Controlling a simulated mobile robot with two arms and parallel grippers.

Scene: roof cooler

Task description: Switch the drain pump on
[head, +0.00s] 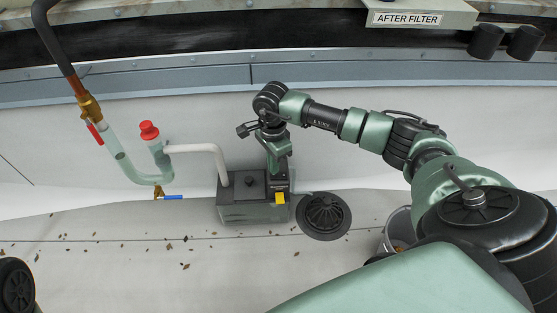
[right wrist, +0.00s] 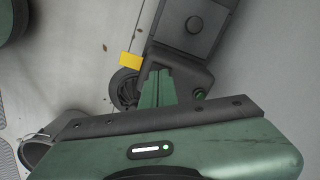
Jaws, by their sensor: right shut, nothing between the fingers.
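The drain pump is a dark grey box (head: 235,207) on the floor, with a black knob on its lid and a white pipe joined at its left. Its dark lid (right wrist: 203,43) shows at the top of the right wrist view. A small yellow piece (head: 280,198) sticks out at its right end; it also shows in the right wrist view (right wrist: 131,60). A small green round part (right wrist: 199,95) sits on the pump's end. My right gripper (head: 278,181) is shut and empty, pointing down over that end. Whether it touches is unclear. My left gripper is out of view.
A round black drain grate (head: 324,215) lies just right of the pump. Left are a pale green pipe trap with a red cap (head: 149,130) and a blue-handled valve (head: 172,197). A bucket (head: 397,232) stands at right. Leaves lie on the floor.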

